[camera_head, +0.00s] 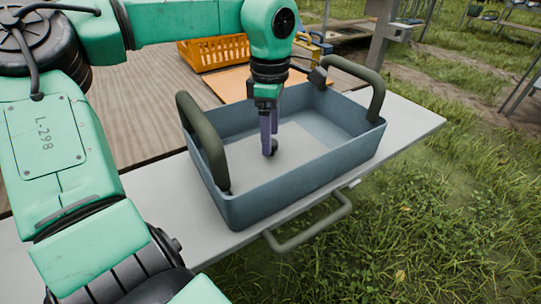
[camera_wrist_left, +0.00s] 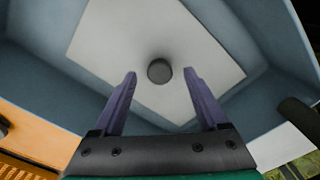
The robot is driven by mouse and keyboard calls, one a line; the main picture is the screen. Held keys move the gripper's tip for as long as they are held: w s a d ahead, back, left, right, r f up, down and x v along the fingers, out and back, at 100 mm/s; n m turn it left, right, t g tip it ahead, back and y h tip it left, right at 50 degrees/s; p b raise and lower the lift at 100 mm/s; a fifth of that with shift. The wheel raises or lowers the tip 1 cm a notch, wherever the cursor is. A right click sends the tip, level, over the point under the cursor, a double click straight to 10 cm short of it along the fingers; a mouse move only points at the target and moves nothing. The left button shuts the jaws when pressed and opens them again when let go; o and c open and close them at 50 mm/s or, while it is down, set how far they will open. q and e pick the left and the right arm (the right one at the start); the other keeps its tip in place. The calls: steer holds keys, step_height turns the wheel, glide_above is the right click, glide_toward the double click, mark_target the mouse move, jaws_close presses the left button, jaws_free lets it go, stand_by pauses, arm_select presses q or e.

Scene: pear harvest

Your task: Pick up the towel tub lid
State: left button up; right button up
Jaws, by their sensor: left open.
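The lid is a pale grey square panel (camera_head: 297,146) with a dark round knob (camera_head: 274,147), lying inside the blue-grey tub (camera_head: 300,178). In the left wrist view the lid (camera_wrist_left: 135,35) looks tilted in the picture, with its knob (camera_wrist_left: 159,71) near the middle. My left gripper (camera_head: 268,152) reaches down into the tub, fingers pointing down at the knob. In the left wrist view its purple fingers (camera_wrist_left: 159,73) are open, one on each side of the knob, with gaps showing. Depth to the knob is hard to tell. My right gripper is not in view.
The tub has high walls and two dark upright handles (camera_head: 203,143) at its ends. It stands on a light grey table (camera_head: 411,122) with a metal bar handle at the front. Behind are an orange crate (camera_head: 212,53) and a yellow case (camera_head: 308,44). Grass lies to the right.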

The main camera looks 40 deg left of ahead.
arm_select(q)
steer(key=shift+f, duration=0.7)
steer(key=shift+r, duration=0.1)
jaws_close()
stand_by(0.7)
